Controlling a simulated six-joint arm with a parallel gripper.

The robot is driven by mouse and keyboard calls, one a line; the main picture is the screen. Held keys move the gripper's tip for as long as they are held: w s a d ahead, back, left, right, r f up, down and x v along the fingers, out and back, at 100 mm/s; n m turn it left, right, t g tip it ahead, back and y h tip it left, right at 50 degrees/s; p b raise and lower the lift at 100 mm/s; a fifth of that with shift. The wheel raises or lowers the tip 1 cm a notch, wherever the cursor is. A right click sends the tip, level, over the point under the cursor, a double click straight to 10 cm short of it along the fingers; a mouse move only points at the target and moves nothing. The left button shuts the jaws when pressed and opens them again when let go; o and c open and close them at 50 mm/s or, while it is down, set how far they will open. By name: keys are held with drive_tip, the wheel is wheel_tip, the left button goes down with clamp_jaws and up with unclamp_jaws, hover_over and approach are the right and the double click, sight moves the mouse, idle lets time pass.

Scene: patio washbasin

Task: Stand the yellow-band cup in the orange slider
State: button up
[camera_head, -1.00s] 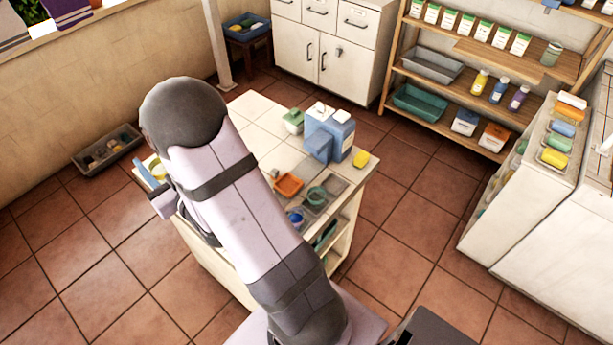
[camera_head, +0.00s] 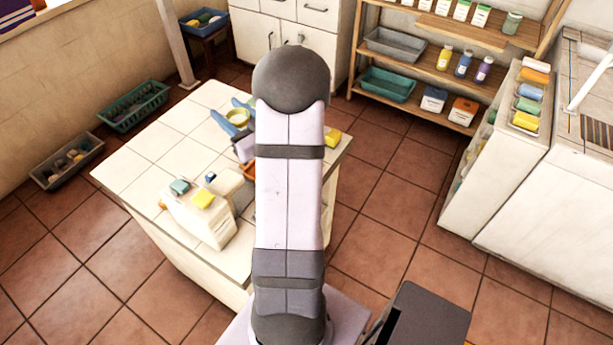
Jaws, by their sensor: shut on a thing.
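My gripper (camera_head: 228,114) has blue fingers and shows just left of my arm, over the far part of the white tiled table. It is shut on the yellow-band cup (camera_head: 238,116), which shows as a pale yellow round shape between the fingers. The cup looks roughly upright; its base and band are not clear. The orange slider (camera_head: 249,171) shows only as a small orange edge beside my arm, nearer than the gripper. My arm hides the rest of it, so I cannot tell whether anything is in it.
A yellow block (camera_head: 332,137) lies by the right edge. The table's left part (camera_head: 140,160) is clear. My arm hides the table's middle right.

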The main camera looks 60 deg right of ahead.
drive_tip(key=s+d+f+b, duration=0.2)
drive_tip(key=s+f, duration=0.4)
drive_tip(key=s, duration=0.3)
drive_tip(key=s+d+f+m+h+b, duration=0.1)
drive_tip(key=s+d+f+b, duration=0.1)
drive_tip(key=s+f+b, duration=0.3)
drive_tip(key=s+d+f+h+b, duration=0.1)
drive_tip(key=s+d+f+b, duration=0.2)
drive_tip(key=s+f, duration=0.5)
drive_tip(key=s, duration=0.5)
drive_tip(key=shift+s+m+g+b, duration=0.25)
drive_tip(key=shift+m+g+b, duration=0.05)
drive_tip(key=shift+g+b, duration=0.1)
drive_tip(key=shift+d, duration=0.1)
drive_tip(key=p+x, duration=0.3)
drive_tip(key=x, duration=1.5)
drive_tip(key=shift+d+r+p, duration=0.15)
drive_tip(key=shift+p, duration=0.25)
drive_tip(key=shift+f, duration=0.6)
drive_tip(key=shift+f, duration=0.15)
drive_tip(key=shift+f, duration=0.15)
drive_tip(key=o, duration=1)
